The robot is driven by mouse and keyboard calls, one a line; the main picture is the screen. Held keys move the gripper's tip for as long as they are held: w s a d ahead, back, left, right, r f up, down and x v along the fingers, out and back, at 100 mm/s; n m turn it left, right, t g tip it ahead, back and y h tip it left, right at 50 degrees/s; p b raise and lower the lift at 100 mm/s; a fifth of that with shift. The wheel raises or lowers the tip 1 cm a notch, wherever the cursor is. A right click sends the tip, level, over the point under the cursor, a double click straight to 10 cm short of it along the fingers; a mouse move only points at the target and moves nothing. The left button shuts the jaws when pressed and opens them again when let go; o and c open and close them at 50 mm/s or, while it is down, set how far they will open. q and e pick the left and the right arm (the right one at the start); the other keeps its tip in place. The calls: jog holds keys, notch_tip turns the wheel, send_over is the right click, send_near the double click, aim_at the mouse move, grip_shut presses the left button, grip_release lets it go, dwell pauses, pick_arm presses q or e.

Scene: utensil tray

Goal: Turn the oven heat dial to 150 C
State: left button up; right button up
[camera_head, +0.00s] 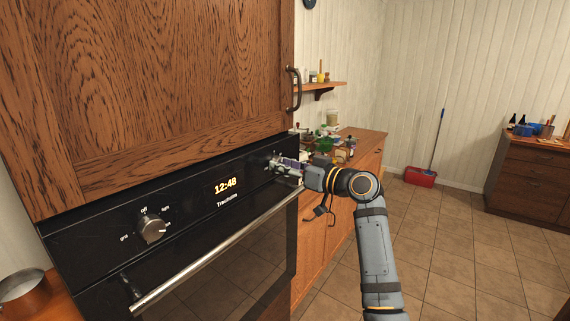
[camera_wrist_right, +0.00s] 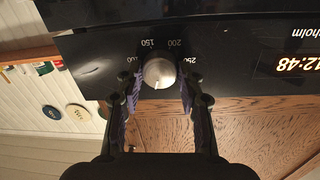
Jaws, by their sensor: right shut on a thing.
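The oven heat dial (camera_wrist_right: 159,72) is a round silver knob on the black control panel. In the right wrist view it appears upside down with the numbers 150, 200 and 250 around it; its pointer is too unclear to read. My right gripper (camera_wrist_right: 160,80) is shut on the dial, one finger on each side. In the head view my right gripper (camera_head: 285,166) is at the right end of the oven panel (camera_head: 192,195) and largely hides the heat dial. My left gripper is not in view.
A second knob (camera_head: 152,229), marked off, light and grill, sits left of the 12:48 display (camera_head: 225,186). The oven handle (camera_head: 220,249) runs below the panel. A wooden cabinet (camera_head: 150,90) is above. A cluttered counter (camera_head: 365,140) stands beyond the gripper.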

jog(key=m+p, duration=0.1)
jog(key=m, duration=0.1)
jog(key=m+p, duration=0.1)
jog(key=m, duration=0.1)
jog(key=m+p, duration=0.2)
jog(key=m, duration=0.1)
jog(key=shift+r+g, duration=0.25)
jog(key=shift+g, duration=0.05)
jog(key=m+p, duration=0.2)
jog(key=m, duration=0.1)
jog(key=shift+w+d+m+p, duration=0.1)
jog(key=shift+m+p, duration=0.2)
jog(key=shift+p, duration=0.05)
jog(key=m+p, duration=0.2)
jog(key=m, duration=0.1)
jog(key=shift+g+p, duration=0.3)
jog(key=m+p, duration=0.2)
jog(key=m, duration=0.1)
jog(key=shift+m+p, duration=0.35)
jog(key=shift+m, duration=0.05)
jog(key=shift+w+f+m+g+y+p, duration=0.15)
jog(key=shift+m+y+p, duration=0.1)
jog(key=shift+m+p, duration=1.05)
jog(key=shift+s+f+m+g+y+p, duration=0.15)
jog(key=shift+m+p, duration=0.6)
jog(key=shift+m, duration=1.1)
jog(key=shift+w+m+g+y+p, duration=0.1)
jog(key=shift+m+y+p, duration=0.2)
jog(key=shift+m+p, duration=1)
jog(key=shift+m, duration=0.35)
